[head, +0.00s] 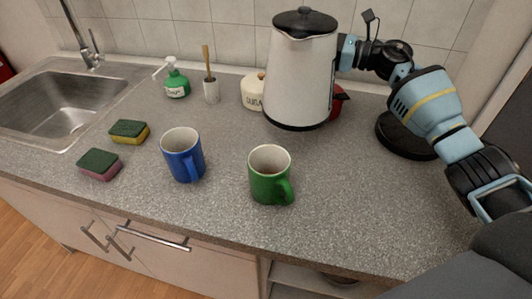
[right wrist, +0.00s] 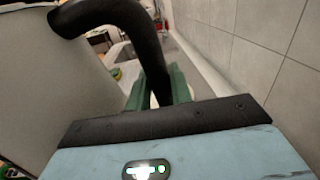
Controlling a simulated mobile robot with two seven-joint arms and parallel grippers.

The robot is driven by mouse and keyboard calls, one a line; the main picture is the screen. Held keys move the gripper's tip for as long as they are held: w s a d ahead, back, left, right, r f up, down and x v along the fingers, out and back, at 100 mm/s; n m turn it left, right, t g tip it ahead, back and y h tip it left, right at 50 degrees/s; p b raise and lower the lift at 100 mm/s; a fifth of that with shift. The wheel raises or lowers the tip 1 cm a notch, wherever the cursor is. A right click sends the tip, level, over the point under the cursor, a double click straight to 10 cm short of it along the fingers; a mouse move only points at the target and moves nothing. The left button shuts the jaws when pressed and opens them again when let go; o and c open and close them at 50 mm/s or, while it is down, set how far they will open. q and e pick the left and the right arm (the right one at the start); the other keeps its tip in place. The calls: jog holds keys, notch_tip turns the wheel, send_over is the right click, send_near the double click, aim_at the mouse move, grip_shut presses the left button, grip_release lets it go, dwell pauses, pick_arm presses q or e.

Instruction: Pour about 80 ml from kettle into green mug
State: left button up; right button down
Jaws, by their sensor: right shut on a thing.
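The white kettle (head: 298,82) with black lid and base is held upright in the air above the counter. My right gripper (head: 343,54) is at its right side, shut on its handle. In the right wrist view the black kettle handle (right wrist: 118,22) passes between the green finger pads and the pale kettle body (right wrist: 55,85) fills the left. The green mug (head: 269,177) stands upright on the counter, in front of and below the kettle, its handle toward the lower right. The mug's inside looks pale; I cannot tell whether it holds liquid. My left gripper is not in view.
A blue mug (head: 184,157) stands left of the green mug. Two sponges (head: 129,132) (head: 99,165), a soap bottle (head: 176,80), a brush holder (head: 211,91) and a sugar jar (head: 252,92) stand farther left and back. A red object (head: 338,103) is partly hidden behind the kettle. The black round base (head: 405,139) is at right.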

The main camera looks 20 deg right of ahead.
jog(key=shift+f+b, duration=0.35)
jog(key=shift+f, duration=0.6)
jog(key=shift+w+r, duration=0.1)
